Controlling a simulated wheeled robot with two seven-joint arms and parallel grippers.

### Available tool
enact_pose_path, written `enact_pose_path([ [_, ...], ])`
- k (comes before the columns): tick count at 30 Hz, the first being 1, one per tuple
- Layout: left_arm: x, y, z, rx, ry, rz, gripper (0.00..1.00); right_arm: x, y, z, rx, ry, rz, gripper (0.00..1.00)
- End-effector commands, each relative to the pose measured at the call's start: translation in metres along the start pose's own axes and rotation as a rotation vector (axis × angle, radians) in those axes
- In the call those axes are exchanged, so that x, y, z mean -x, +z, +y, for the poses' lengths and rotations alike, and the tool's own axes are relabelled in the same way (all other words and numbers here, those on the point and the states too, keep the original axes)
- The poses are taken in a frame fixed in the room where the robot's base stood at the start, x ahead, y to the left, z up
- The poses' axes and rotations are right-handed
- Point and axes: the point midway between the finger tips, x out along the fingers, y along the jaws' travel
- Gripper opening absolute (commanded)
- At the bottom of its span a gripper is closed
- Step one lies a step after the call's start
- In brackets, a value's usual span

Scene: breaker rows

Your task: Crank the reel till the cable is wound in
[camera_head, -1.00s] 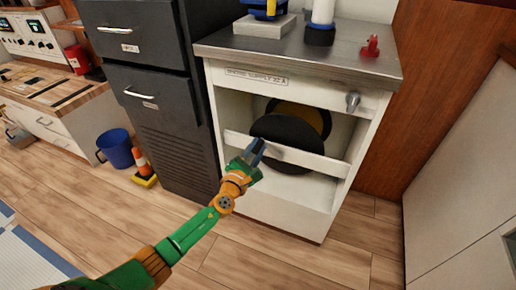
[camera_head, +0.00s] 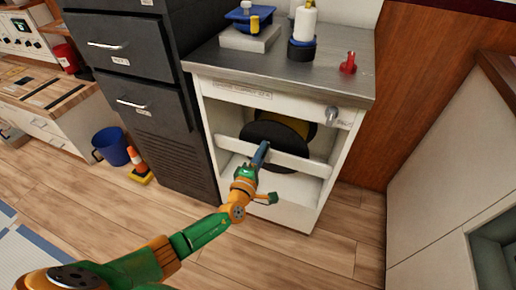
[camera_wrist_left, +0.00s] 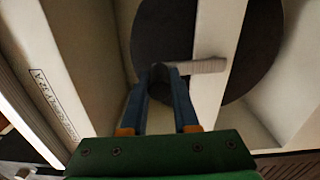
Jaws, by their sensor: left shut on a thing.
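The reel (camera_head: 275,134), a black disc with a yellow part behind it, sits inside the open white cabinet. In the left wrist view its dark disc (camera_wrist_left: 250,45) fills the upper middle. My left gripper (camera_head: 264,147) reaches in front of the disc at the cabinet's white crossbar. In the left wrist view the blue fingers (camera_wrist_left: 164,75) are shut at the crank handle, and a short pale grey bar of the crank (camera_wrist_left: 208,66) extends right from the fingertips. I cannot make out the cable. My right gripper is out of view.
The crossbar (camera_head: 302,168) spans the cabinet front (camera_head: 300,213). A grey knob (camera_head: 332,114) juts out at upper right. The metal top carries a red fitting (camera_head: 348,63) and a white bottle (camera_head: 304,22). A dark drawer cabinet (camera_head: 150,140) stands left. Floor in front is clear.

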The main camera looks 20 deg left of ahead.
Motion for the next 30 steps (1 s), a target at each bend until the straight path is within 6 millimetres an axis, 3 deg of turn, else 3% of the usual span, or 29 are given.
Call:
enact_pose_path([
  [22,0.0002,0.0068,-0.0011,-0.079,-0.002,-0.001,0.0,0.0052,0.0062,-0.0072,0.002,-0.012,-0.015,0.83],
  [23,0.0002,0.0068,-0.0011,-0.079,-0.002,-0.001,0.34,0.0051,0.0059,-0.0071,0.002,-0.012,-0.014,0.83],
  [25,0.0002,0.0068,-0.0011,-0.079,-0.002,-0.001,0.53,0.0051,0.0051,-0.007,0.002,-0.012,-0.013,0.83],
  [26,0.0002,0.0067,-0.001,-0.079,-0.002,-0.001,0.58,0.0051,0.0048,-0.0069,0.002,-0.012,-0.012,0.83],
  [30,0.0001,0.0065,-0.0008,-0.078,-0.001,0.0,0.58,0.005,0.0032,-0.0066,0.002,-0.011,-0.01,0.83],
])
